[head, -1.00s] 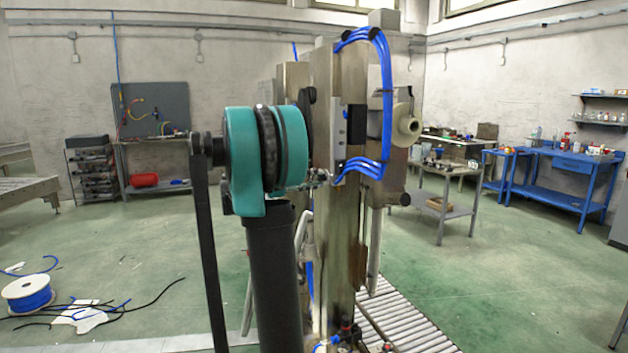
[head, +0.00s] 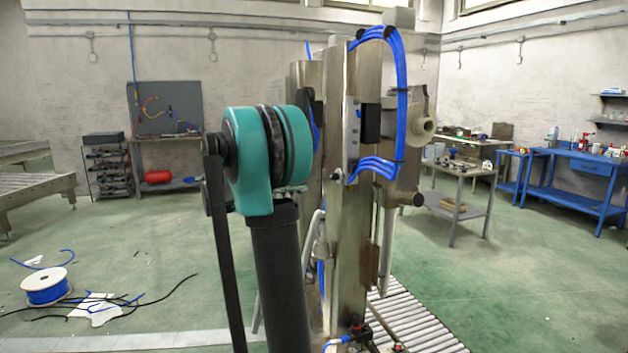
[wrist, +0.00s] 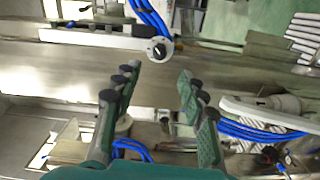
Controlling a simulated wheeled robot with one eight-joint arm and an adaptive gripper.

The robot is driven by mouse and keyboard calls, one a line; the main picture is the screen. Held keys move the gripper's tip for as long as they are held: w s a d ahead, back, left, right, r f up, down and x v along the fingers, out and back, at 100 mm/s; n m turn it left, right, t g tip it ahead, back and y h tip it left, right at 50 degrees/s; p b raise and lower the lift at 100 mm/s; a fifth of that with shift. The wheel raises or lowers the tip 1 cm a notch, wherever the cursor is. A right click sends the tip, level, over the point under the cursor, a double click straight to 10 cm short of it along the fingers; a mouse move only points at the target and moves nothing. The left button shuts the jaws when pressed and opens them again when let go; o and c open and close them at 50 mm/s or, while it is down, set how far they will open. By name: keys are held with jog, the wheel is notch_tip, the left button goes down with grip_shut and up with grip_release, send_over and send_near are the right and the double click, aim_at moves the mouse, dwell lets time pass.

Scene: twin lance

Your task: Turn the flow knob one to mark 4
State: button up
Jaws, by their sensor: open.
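A small round pale dial with a dark knob (wrist: 158,49) shows in the upper middle of the wrist view, at the end of a light bar. I take it to be the flow knob; its marks are too small to read. My gripper (wrist: 157,78) is open, with its two green and dark fingers spread below the knob in the picture and nothing between them. The knob appears just ahead of the fingertips, apart from them. In the head view, my arm hides most of my gripper, and a small round part (head: 338,175) shows at the foot of the grey plate.
Blue hoses (head: 402,100) loop beside the steel column (head: 346,250), close to the knob. A roller conveyor (head: 405,315) runs at its base. A cable spool (head: 46,287) and loose cables lie on the floor at left. Workbenches stand behind; the floor between is open.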

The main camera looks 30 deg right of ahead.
jog(key=shift+v, duration=1.35)
jog(key=s+a+f+n+t+y, duration=0.1)
jog(key=s+f+t+y, duration=0.15)
jog(key=f, duration=0.45)
jog(key=s+a+f+n+t+y, duration=0.1)
jog(key=s+a+f+n+y, duration=0.2)
jog(key=f, duration=0.4)
jog(key=s+a+f+t+y, duration=0.2)
jog(key=s+a+f+y, duration=0.4)
jog(key=s+a+f, duration=0.2)
jog(key=s+a+f+t+y, duration=0.3)
jog(key=s+a+f+y, duration=0.2)
jog(key=a+f, duration=0.8)
jog(key=s+f, duration=0.1)
jog(key=s, duration=0.2)
jog(key=shift+y, duration=0.35)
jog(key=shift+s+f, duration=0.1)
jog(key=shift+s, duration=0.05)
